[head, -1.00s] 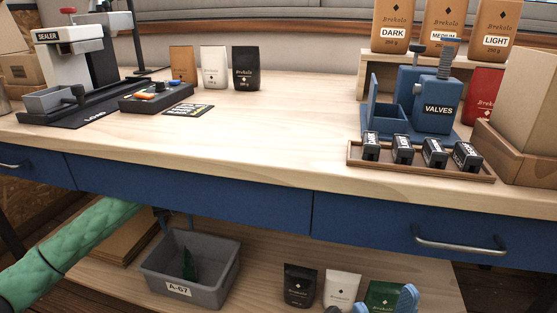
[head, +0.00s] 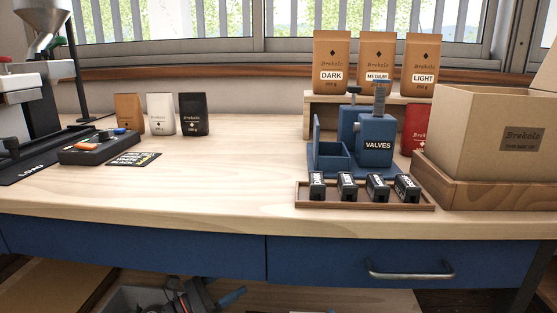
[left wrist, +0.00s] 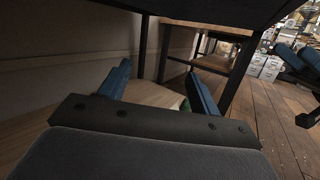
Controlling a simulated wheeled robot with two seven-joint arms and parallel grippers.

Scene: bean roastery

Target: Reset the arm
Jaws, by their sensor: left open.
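My left gripper (head: 204,291) shows at the bottom of the head view, low in front of the bench and near the grey bin (head: 125,300). In the left wrist view its two blue fingers (left wrist: 161,85) are spread apart with nothing between them. Beyond them lies the pale wooden lower shelf (left wrist: 155,93), with a small green thing partly hidden by a finger. What looks like my right gripper (left wrist: 298,56) is at the right edge of the left wrist view, above the floor. Its jaws are not clear.
The workbench (head: 230,190) has a clear middle. A tray (head: 365,205) of labelled valve blocks, the blue valves device (head: 376,145) and a cardboard box (head: 490,130) stand at right. The sealer (head: 30,100) is at left. A dark table leg (left wrist: 148,45) stands beyond my left fingers.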

